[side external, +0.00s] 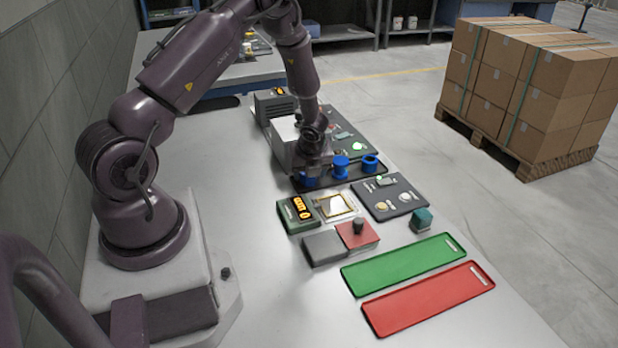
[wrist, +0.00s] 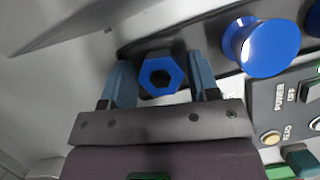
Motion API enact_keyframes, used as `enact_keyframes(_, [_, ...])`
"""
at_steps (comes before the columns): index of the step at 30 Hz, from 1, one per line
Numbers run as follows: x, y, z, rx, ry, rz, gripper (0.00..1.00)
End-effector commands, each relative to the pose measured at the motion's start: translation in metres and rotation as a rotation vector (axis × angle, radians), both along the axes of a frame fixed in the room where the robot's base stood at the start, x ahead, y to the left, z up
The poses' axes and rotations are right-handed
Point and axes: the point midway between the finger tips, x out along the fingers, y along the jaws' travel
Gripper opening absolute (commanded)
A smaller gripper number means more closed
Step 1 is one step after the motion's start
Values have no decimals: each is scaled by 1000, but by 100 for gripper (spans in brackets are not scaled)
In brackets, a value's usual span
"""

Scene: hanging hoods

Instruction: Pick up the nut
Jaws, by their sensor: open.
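The nut (wrist: 174,88) is a blue hexagon with a dark round hole, seen in the wrist view on a dark tray (wrist: 215,40). My gripper (wrist: 160,70) is open, with one finger on each side of the nut and a narrow gap visible beside it. In the side external view, my gripper (side external: 312,170) is low over the left end of the dark tray, and a blue shape, probably the nut (side external: 309,181), is partly hidden beneath it. I cannot tell whether the fingertips touch the tray.
A blue spool-like part (wrist: 262,47) stands right of the nut; the side external view shows it (side external: 340,167) with another blue part (side external: 370,163) further right. A dark switch panel (side external: 388,198), a green tray (side external: 405,264) and a red tray (side external: 430,298) lie nearer the camera.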

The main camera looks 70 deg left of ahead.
Motion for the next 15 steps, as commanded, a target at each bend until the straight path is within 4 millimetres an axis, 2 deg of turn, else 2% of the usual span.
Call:
enact_keyframes(3, [0,3,-7,0,1,1,55])
enact_keyframes(9, [1,3,-7,0,-1,1,55])
enact_keyframes(11, [1,3,-7,0,-1,1,44])
enact_keyframes(15, [1,3,-7,0,-1,1,13])
